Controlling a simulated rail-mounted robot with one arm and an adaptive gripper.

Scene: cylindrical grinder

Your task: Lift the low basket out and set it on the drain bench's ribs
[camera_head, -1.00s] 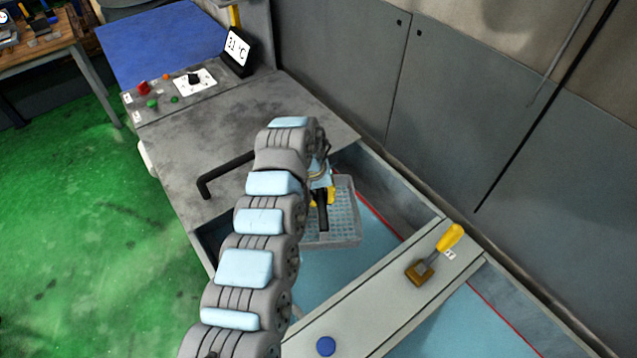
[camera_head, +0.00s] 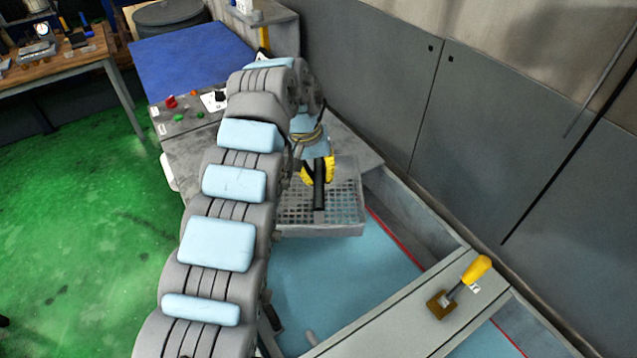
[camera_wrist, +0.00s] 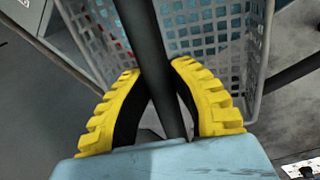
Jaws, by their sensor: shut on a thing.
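The low basket (camera_head: 345,226) is a grey mesh basket with a dark bar handle (camera_head: 319,196). It appears to hang above the blue liquid at the far end of the tank, overlapping the grey machine top in the head view. My gripper (camera_head: 318,170), with yellow ribbed fingers, is shut on the handle. In the wrist view my gripper (camera_wrist: 160,95) has a finger on each side of the dark handle (camera_wrist: 148,40), with the basket's mesh (camera_wrist: 215,30) beyond. My arm hides the basket's left part. I see no drain bench ribs that I can identify.
A grey crossbeam (camera_head: 400,330) spans the tank and carries a yellow-handled tool (camera_head: 462,285). Blue liquid (camera_head: 340,270) lies below the basket. A grey wall (camera_head: 500,130) stands close on the right. A control panel (camera_head: 185,110) and a blue surface (camera_head: 190,60) lie at the back left.

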